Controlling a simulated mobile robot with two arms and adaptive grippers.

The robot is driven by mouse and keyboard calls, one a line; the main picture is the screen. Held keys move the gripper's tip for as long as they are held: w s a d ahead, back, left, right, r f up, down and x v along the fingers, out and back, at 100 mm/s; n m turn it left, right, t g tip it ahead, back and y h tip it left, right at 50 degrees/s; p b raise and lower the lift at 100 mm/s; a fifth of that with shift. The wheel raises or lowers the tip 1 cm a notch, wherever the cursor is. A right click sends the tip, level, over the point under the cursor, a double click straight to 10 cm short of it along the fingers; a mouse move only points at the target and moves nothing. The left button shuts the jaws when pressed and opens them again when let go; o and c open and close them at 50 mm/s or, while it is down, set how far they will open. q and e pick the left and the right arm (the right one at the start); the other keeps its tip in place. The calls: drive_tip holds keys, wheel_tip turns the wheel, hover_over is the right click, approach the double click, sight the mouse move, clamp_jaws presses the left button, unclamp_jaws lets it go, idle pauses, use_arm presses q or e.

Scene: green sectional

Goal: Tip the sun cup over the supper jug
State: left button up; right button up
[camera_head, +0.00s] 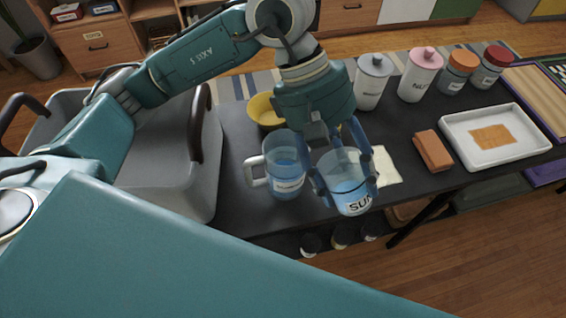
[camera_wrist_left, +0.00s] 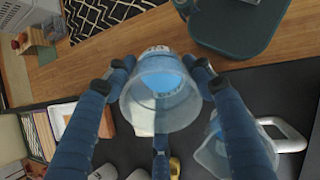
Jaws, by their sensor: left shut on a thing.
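The sun cup (camera_head: 347,168) is clear, with blue liquid inside and "SUN" on its side. My left gripper (camera_head: 346,182) is shut around it, one finger on each side. In the left wrist view the cup (camera_wrist_left: 160,97) sits between the fingers, its open mouth facing the camera. The supper jug (camera_head: 285,168) stands upright on the dark table, just left of the cup. It is clear blue with a pale handle on its left, holds some liquid, and its label is too small to read. It also shows in the left wrist view (camera_wrist_left: 212,156), partly behind a finger.
A yellow bowl (camera_head: 263,110) stands behind the jug. Lidded canisters (camera_head: 371,82) line the back right. A white tray (camera_head: 495,150) and an orange-brown block (camera_head: 432,149) lie to the right. A grey bin (camera_head: 185,150) stands left of the table.

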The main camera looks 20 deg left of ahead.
sight(361, 182)
use_arm(q)
drive_tip(key=shift+a, duration=0.45)
drive_tip(key=d+r+t+y+p, duration=0.1)
drive_tip(key=y, duration=0.1)
drive_tip(key=s+d+r+y+p, duration=0.1)
drive_tip(key=r+y+p, duration=0.1)
drive_tip(key=shift+d+t+p, duration=0.3)
drive_tip(key=shift+d+t, duration=0.1)
drive_tip(key=shift+s+d+y, duration=0.15)
drive_tip(key=shift+y, duration=0.45)
drive_tip(key=shift+t, duration=0.3)
drive_tip(key=shift+y, duration=0.5)
